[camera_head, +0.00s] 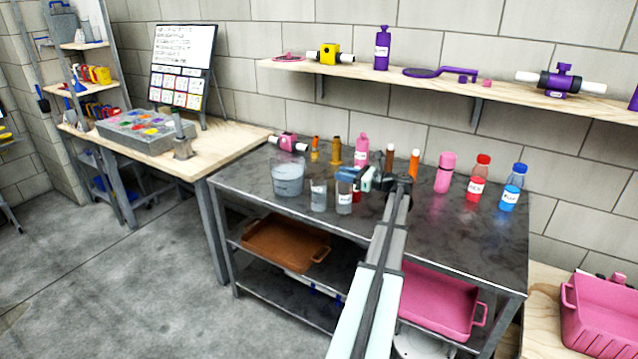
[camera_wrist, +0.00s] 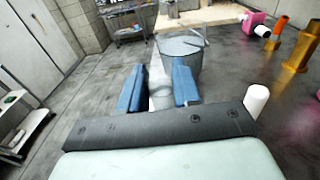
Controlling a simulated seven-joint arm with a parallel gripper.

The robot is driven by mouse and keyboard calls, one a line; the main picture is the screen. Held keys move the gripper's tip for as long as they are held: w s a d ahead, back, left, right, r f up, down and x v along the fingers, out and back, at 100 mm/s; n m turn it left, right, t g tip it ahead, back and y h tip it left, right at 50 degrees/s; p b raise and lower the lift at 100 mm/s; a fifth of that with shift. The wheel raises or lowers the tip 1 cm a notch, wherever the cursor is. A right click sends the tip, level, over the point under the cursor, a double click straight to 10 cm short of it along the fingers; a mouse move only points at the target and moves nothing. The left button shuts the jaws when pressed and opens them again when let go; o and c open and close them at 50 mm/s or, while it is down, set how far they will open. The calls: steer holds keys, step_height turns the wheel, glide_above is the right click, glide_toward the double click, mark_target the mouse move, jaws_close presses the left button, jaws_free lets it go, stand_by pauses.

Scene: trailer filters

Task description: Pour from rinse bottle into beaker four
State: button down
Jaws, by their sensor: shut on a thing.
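My gripper (camera_head: 349,177) is low over the dark workbench, its blue fingers at the top of a clear, labelled container (camera_head: 344,204). In the wrist view the fingers (camera_wrist: 157,88) are on either side of a pale, clear thing (camera_wrist: 158,92), which appears to be this container. I cannot read its label or tell whether its base touches the bench. Another clear beaker (camera_head: 318,196) stands just left of it. A wide clear bucket (camera_head: 288,178) of greyish liquid stands further left and shows ahead of the fingers in the wrist view (camera_wrist: 181,52). Which vessel is beaker four cannot be told.
Behind my gripper stand orange and brass pieces (camera_head: 335,152) and a pink bottle (camera_head: 361,151). To the right are a pink flask (camera_head: 445,173), a red bottle (camera_head: 477,178) and a blue bottle (camera_head: 512,187). The bench's front right (camera_head: 465,240) is clear.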

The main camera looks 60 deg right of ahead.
steer(key=shift+s+t, duration=0.25)
steer(key=shift+t, duration=0.05)
steer(key=shift+r, duration=2.5)
steer(key=shift+a+h, duration=0.1)
steer(key=shift+h, duration=0.2)
steer(key=w+a+f+n+g+y, duration=0.1)
steer(key=w+a+f+y, duration=0.15)
steer(key=w+a, duration=0.8)
steer(key=w+a+f+n+y, duration=0.2)
steer(key=w+a+f, duration=0.15)
steer(key=a, duration=1.35)
steer(key=w+a+f+n+g+y, duration=0.15)
steer(key=w+a+f, duration=0.35)
steer(key=a, duration=0.9)
steer(key=w+a+f+n+g+y, duration=0.1)
steer(key=w+a+y, duration=0.1)
steer(key=a, duration=0.9)
steer(key=w+a+f+n+g+y, duration=0.1)
steer(key=a+f+n+g+y, duration=0.1)
steer(key=a, duration=0.9)
steer(key=w+a+f+n+g+y, duration=0.1)
steer(key=a+y, duration=0.3)
steer(key=a, duration=0.8)
steer(key=shift+w+f+n+g, duration=0.15)
steer(key=shift+w+n+g, duration=0.4)
steer(key=shift+w+n, duration=0.25)
steer(key=shift+w+d, duration=0.1)
